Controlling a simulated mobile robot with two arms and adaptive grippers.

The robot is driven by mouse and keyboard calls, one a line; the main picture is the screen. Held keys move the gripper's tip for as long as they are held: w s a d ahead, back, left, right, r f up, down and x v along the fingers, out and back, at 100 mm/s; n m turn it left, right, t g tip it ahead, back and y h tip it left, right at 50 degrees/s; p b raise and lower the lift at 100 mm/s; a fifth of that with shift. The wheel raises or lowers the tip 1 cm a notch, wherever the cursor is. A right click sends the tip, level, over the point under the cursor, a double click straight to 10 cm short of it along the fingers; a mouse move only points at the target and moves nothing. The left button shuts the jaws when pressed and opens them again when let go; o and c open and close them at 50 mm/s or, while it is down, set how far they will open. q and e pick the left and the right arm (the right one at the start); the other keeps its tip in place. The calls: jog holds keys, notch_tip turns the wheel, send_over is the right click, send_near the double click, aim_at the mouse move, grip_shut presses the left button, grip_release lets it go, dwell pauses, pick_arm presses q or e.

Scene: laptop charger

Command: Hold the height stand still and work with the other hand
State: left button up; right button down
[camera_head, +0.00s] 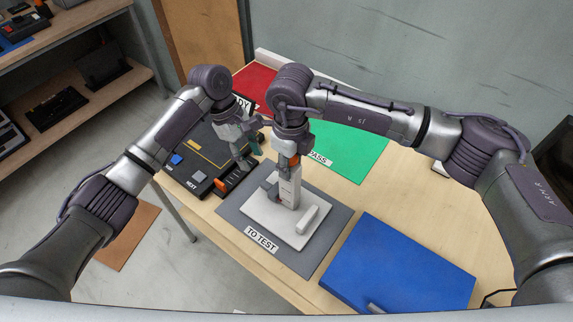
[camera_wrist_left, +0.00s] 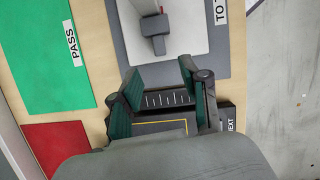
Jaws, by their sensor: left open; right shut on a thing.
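The height stand (camera_head: 262,216) has a white base plate and an upright pale column, standing on the grey TO TEST mat (camera_head: 327,208). A white block lies on the right part of its base. My right gripper (camera_head: 289,158) is shut on the top of the column from above. In the left wrist view, the stand's base (camera_wrist_left: 195,45) shows beyond the fingers. My left gripper (camera_head: 247,160) is open and empty beside the stand, above the black device (camera_head: 196,150). Its green-padded fingers (camera_wrist_left: 158,88) are apart over the device's marked strip. The right fingertips are partly hidden.
A blue case (camera_head: 400,265) lies at the table's front right. A green PASS mat (camera_head: 350,150) and a red mat (camera_head: 254,80) lie behind. An orange piece (camera_head: 220,184) sits at the device's front.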

aim_at(266, 183)
pick_arm(q)
jog(key=shift+m+g, duration=0.3)
jog(key=shift+m, duration=0.3)
jog(key=x, duration=0.9)
jog(key=shift+w+d+f, duration=0.2)
jog(key=shift+d+f, duration=0.1)
jog(key=shift+d, duration=0.05)
grip_shut()
